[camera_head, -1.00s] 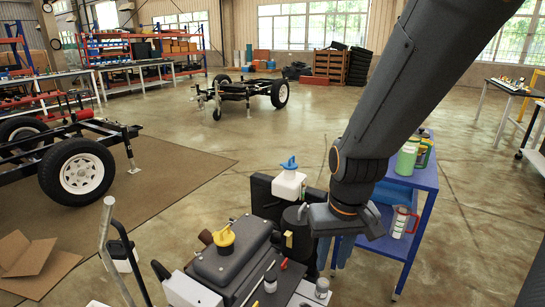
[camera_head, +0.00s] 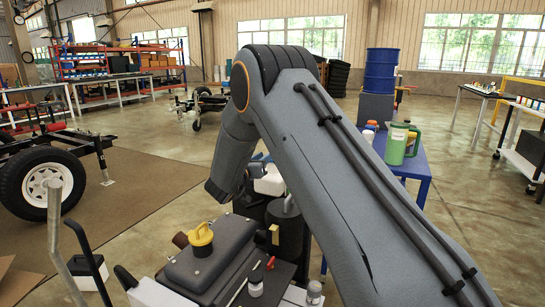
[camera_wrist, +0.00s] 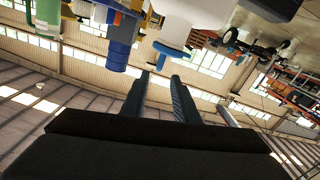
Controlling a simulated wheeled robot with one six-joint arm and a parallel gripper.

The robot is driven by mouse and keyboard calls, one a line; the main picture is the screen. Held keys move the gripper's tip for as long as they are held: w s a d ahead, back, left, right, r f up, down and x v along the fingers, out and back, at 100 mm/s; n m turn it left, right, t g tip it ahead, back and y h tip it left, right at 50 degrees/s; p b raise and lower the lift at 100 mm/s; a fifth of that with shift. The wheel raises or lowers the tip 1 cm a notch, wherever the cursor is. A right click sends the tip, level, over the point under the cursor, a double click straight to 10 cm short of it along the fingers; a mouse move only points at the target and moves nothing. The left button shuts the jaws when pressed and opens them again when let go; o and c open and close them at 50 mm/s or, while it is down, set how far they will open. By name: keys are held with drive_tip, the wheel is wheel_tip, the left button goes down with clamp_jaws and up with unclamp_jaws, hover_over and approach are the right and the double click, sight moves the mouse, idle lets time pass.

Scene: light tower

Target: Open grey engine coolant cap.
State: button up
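My gripper (camera_wrist: 159,98) shows in the wrist view, where the picture is upside down. Its two slim fingers are apart with nothing between them. In the head view my arm covers the middle, and I cannot make out the fingers. The engine block has a dark grey cylinder (camera_head: 291,233) with a rounded grey top (camera_head: 284,206), partly behind my arm. I cannot tell whether this top is the grey engine coolant cap. A white tank (camera_head: 268,182) stands just behind it. The tank's blue cap (camera_wrist: 172,52) shows in the wrist view near the fingertips, apart from them.
A yellow cap (camera_head: 200,237) sits on the dark grey engine cover (camera_head: 215,262). A blue cart (camera_head: 421,168) with a green jug (camera_head: 398,144) stands to the right. A blue drum (camera_head: 381,72) is behind.

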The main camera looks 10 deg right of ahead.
drive_tip(key=x, duration=0.7)
drive_tip(key=shift+w+d, duration=0.2)
drive_tip(key=shift+d, duration=0.1)
clamp_jaws()
